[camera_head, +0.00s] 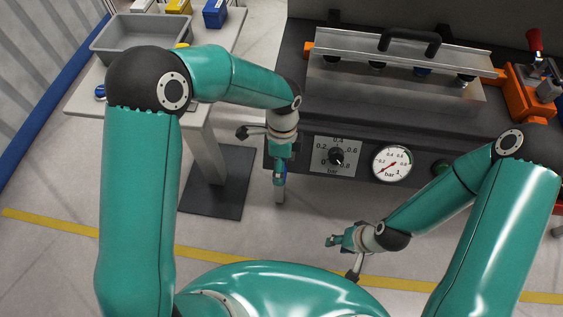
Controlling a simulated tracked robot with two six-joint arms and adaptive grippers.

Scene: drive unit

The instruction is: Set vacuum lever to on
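I cannot make out a vacuum lever for certain. The dark front panel carries a black pressure knob (337,157) on a grey dial plate, a round white gauge (392,164) and a green knob (440,168). The gauge's red needle points to the lower left. My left gripper (280,177) hangs at the left end of this panel, left of the dial plate; a small blue part shows there, and the arm hides what lies behind. My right gripper (335,241) is over the floor in front of the panel, apart from it. Both are too small to read their fingers.
A metal fixture (396,78) with a black handle stands on the dark bench. An orange clamp with a red lever (534,40) is at far right. A white table (85,98) at left holds a grey bin (112,45). The floor before the panel is clear.

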